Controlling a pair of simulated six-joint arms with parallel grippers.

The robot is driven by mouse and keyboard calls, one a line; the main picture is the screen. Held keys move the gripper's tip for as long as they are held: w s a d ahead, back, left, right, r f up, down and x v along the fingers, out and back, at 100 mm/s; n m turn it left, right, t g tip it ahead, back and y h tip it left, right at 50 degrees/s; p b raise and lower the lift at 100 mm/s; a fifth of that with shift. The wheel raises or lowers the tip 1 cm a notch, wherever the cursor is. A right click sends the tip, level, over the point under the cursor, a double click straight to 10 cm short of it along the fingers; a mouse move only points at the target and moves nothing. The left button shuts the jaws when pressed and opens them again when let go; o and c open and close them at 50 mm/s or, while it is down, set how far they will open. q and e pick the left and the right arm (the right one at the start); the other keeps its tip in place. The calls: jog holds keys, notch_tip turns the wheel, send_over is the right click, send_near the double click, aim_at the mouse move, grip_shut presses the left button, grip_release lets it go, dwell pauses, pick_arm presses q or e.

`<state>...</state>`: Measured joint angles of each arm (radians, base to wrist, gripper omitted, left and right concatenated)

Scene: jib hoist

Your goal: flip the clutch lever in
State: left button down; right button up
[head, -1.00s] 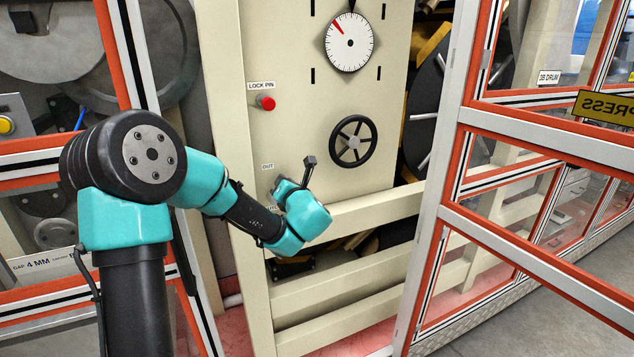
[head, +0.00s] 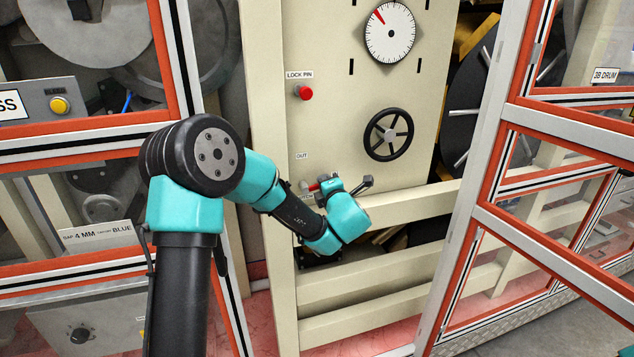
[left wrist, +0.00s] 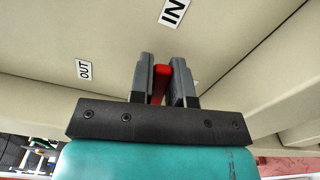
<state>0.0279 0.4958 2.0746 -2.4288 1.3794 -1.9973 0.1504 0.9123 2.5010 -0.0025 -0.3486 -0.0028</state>
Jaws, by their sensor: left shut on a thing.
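The clutch lever shows as a small red handle (head: 314,187) low on the cream panel in the head view, under the OUT label (head: 301,156). My left gripper (head: 322,186) is at it, and the gripper and wrist hide most of the lever. In the left wrist view the red lever (left wrist: 160,76) stands between the two grey fingers of my left gripper (left wrist: 163,82), which is shut on it. The OUT label (left wrist: 83,69) lies left of the fingers and the IN label (left wrist: 173,12) above them. My right gripper is out of view.
A red lock pin knob (head: 304,92), a black handwheel (head: 388,134) and a white dial (head: 390,32) sit on the panel above. Cream rails (head: 400,265) run below. An orange-framed guard door (head: 500,170) stands to the right.

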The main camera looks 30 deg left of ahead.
pick_arm(q)
jog(key=shift+f, duration=0.1)
dwell(0.4)
jog(key=c, duration=1.1)
grip_release()
jog(key=shift+s+d, duration=0.1)
jog(key=shift+d, duration=0.05)
jog(key=v, duration=1.7)
